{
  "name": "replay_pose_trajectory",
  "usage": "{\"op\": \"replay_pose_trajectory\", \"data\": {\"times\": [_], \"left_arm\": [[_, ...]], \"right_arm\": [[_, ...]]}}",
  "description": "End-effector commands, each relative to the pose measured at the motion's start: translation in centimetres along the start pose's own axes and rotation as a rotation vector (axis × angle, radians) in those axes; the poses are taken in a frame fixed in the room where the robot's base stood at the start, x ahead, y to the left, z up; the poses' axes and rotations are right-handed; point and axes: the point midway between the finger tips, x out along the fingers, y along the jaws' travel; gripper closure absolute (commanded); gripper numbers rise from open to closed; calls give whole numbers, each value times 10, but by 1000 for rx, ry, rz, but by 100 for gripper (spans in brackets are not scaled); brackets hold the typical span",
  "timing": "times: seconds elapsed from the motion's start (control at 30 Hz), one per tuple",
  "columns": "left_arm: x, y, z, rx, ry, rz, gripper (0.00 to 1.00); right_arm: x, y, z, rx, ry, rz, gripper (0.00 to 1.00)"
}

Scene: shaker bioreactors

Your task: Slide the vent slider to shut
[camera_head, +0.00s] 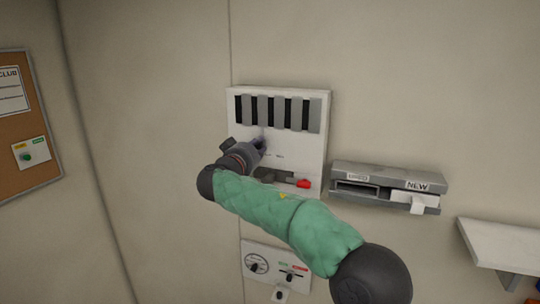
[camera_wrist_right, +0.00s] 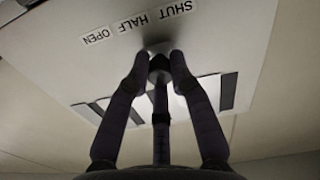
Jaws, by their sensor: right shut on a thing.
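The white vent panel (camera_head: 316,150) hangs on the wall, with a row of grey slats (camera_head: 315,113) and black gaps between them at its top. My right gripper (camera_head: 261,143) is in front of the panel, below the slats. In the wrist view my right gripper (camera_wrist_right: 158,66) is shut on the small slider knob (camera_wrist_right: 158,62). The labels OPEN (camera_wrist_right: 97,36), HALF (camera_wrist_right: 133,24) and SHUT (camera_wrist_right: 176,9) appear upside down there. The knob looks to be between HALF and SHUT. The fingers hide part of the knob and slats. My left gripper is not in view.
A red part (camera_head: 303,184) sits low on the same panel, close to my forearm. A grey shelf unit (camera_head: 388,184) with a NEW label is to the right. A panel with a dial (camera_head: 257,263) is below. A white shelf (camera_head: 505,245) and a corkboard (camera_head: 45,165) are at the sides.

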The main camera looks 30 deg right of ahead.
Motion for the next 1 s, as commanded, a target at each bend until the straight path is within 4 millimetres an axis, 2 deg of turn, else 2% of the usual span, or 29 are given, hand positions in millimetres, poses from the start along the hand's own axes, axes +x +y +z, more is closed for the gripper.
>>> {"op": "replay_pose_trajectory", "data": {"times": [0.03,0.2,0.6,0.63,0.7,1.0], "left_arm": [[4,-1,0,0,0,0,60],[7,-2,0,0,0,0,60],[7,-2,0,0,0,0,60],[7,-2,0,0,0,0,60],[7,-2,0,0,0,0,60],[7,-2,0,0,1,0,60]], "right_arm": [[0,-12,2,-4,-3,-4,100],[-1,-28,-3,-4,-4,-4,100],[-1,-33,-4,-7,-5,-6,100],[-1,-33,-4,-7,-5,-6,72],[-1,-33,-4,-7,-4,-6,54],[-1,-31,-6,-3,-3,-3,54]]}}
